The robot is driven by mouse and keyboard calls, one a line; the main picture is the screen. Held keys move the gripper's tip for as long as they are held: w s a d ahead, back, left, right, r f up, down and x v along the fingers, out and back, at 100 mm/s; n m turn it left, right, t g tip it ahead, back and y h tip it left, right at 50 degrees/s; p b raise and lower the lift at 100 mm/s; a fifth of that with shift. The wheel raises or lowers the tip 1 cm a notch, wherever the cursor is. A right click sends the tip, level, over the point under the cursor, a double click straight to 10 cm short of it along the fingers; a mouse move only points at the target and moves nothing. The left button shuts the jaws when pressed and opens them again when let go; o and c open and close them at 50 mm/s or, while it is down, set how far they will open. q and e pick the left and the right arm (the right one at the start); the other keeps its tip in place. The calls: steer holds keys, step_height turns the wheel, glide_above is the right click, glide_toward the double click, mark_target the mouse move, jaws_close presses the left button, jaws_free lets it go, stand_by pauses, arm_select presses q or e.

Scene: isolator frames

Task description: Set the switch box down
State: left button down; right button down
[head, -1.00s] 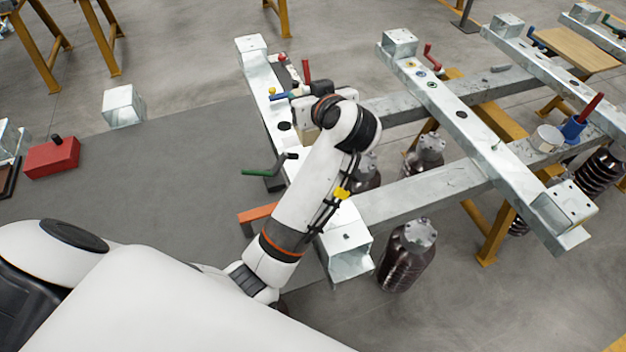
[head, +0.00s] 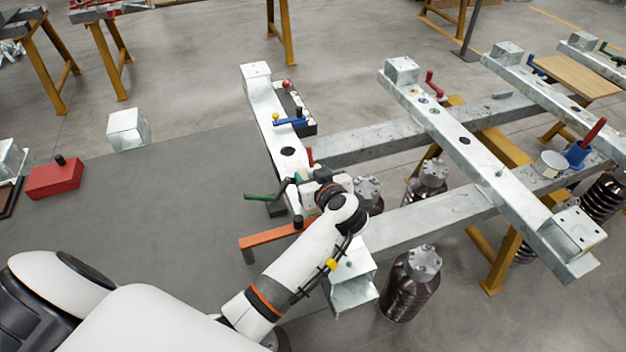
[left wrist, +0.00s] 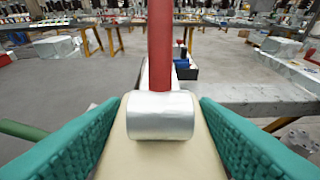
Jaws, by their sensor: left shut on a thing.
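The switch box (left wrist: 160,158) is a beige body with a silver hub and an upright red handle (left wrist: 160,45) in the left wrist view. My left gripper (left wrist: 160,118) is shut on it, with a green ribbed finger on either side. In the head view the gripper (head: 302,181) is over the near half of the nearest galvanized beam (head: 263,92). The tip of the red handle shows there (head: 310,156), while the wrist hides most of the box. I cannot tell whether the box touches the beam. My right gripper is not in view.
A dark unit with a blue handle (head: 292,122) sits farther along the beam. Brown insulators (head: 408,290) stand right of the beam. A red box (head: 53,180) stands far left.

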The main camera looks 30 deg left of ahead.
arm_select(q)
steer(key=shift+f, duration=0.65)
steer(key=shift+f, duration=0.1)
steer(key=c, duration=0.8)
jaws_free()
steer(key=shift+f, duration=0.1)
steer(key=shift+r, duration=0.2)
steer(key=v, duration=1.2)
